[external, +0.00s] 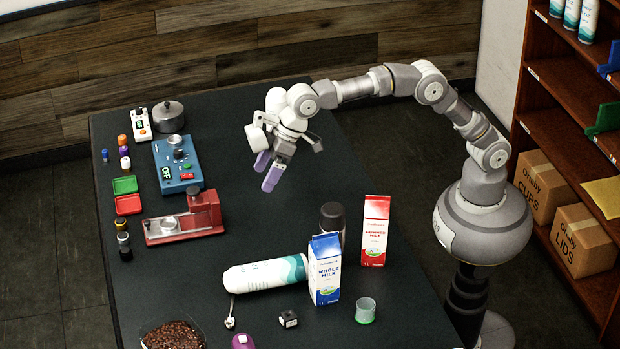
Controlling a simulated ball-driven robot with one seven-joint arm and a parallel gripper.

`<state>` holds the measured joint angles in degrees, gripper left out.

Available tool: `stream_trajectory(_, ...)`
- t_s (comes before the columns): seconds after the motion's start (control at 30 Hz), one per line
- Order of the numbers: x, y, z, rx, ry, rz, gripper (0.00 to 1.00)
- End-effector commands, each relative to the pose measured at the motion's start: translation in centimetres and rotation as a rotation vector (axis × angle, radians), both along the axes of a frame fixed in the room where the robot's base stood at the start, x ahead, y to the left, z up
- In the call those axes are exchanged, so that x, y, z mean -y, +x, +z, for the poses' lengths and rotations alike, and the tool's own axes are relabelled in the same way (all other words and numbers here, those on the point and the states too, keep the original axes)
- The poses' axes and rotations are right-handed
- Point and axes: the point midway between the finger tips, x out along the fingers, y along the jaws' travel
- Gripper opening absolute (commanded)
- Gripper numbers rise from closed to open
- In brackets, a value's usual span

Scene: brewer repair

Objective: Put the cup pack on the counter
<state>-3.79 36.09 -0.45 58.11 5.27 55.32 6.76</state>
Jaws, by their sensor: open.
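A white cup pack with teal waves (265,274) lies on its side on the dark counter (200,105), left of the whole milk carton (325,270). Similar white packs (572,14) stand on the top shelf at the upper right. My gripper (267,171) has purple fingertips and is open. It hangs above the middle of the counter, behind and apart from the lying pack, with nothing visible between its fingers.
A skimmed milk carton (375,232) and a dark bottle (331,222) stand near the whole milk. A small clear cup (365,311) is in front. Red (185,217) and blue (178,163) machines line the left. Boxes marked cups (541,188) and lids (582,242) are shelved.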

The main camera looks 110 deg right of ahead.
Motion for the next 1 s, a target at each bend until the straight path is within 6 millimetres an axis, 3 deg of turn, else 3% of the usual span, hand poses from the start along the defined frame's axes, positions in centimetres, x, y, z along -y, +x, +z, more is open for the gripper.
stream_trajectory(0.03, -0.8, 1.2, -4.9, -0.085, 0.007, 0.000, 1.00)
stream_trajectory(0.1, -1.6, 1.9, -10.8, -0.187, 0.017, -0.003, 1.00)
stream_trajectory(0.2, -2.5, 2.0, -17.5, -0.303, 0.024, -0.008, 1.00)
stream_trajectory(0.3, -3.0, 1.6, -21.8, -0.376, 0.029, -0.012, 1.00)
stream_trajectory(0.8, -3.5, 2.4, -30.3, -0.419, 0.030, -0.014, 1.00)
stream_trajectory(1.0, -3.7, 2.6, -31.9, -0.416, 0.030, -0.014, 1.00)
